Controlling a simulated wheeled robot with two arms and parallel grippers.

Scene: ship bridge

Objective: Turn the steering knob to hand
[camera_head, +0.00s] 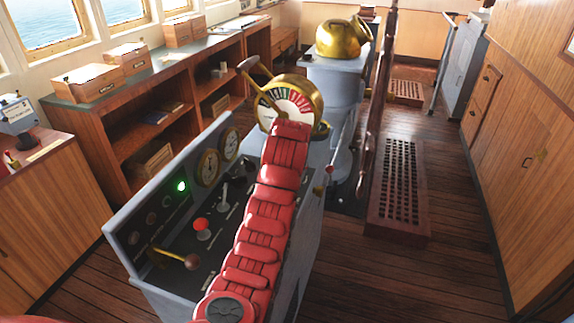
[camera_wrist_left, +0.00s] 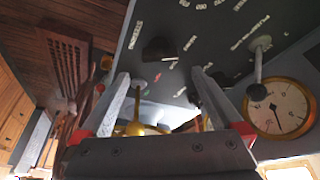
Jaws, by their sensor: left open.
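A dark knob (camera_wrist_left: 159,48) sits on the dark console panel (camera_wrist_left: 215,22) in the left wrist view. I take it for the steering knob. No contact with the knob shows. In the head view my red left arm reaches over the console (camera_head: 150,222) and hides the knob and the gripper. My right gripper is in neither view.
On the console are a red-topped lever (camera_head: 202,226), a brass lever with a brown knob (camera_head: 178,260), a green light (camera_head: 182,186) and a round gauge (camera_head: 207,167). A brass telegraph (camera_head: 290,100) stands just beyond. Wooden floor is clear at the right.

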